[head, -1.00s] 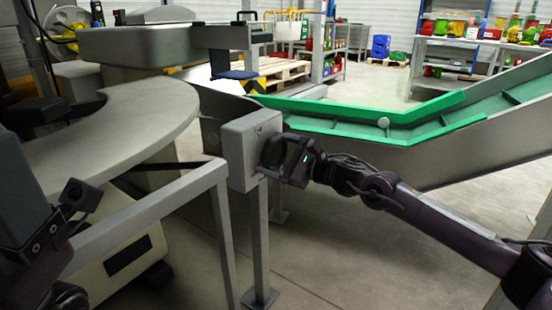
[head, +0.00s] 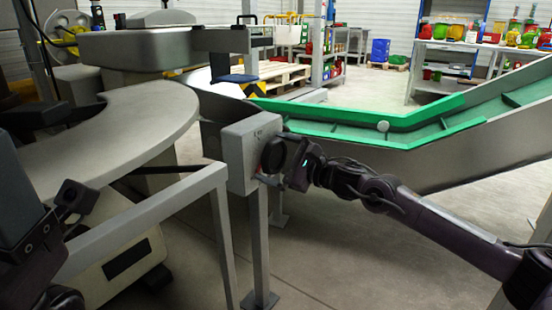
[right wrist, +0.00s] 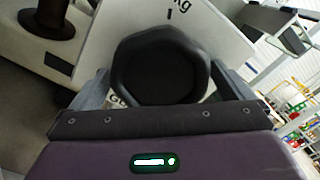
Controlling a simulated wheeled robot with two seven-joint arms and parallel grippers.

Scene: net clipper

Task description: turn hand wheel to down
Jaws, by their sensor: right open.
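The hand wheel is a black, faceted knob (head: 273,154) on the right face of a grey box (head: 240,150) on a post. In the right wrist view the wheel (right wrist: 160,65) is large and centred, with a black mark and printed letters on the pale panel around it. My right gripper (head: 277,166) is open at the wheel. Its two fingers stand on either side of the wheel's near part (right wrist: 163,92), with gaps visible. My left arm shows dark at the lower left of the head view; its fingers cannot be made out.
A grey rail (head: 150,210) runs in front of the box from the left. A curved grey table (head: 120,140) lies at left. A conveyor with green edges (head: 400,135) stands behind my right arm. Floor right of the post is clear.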

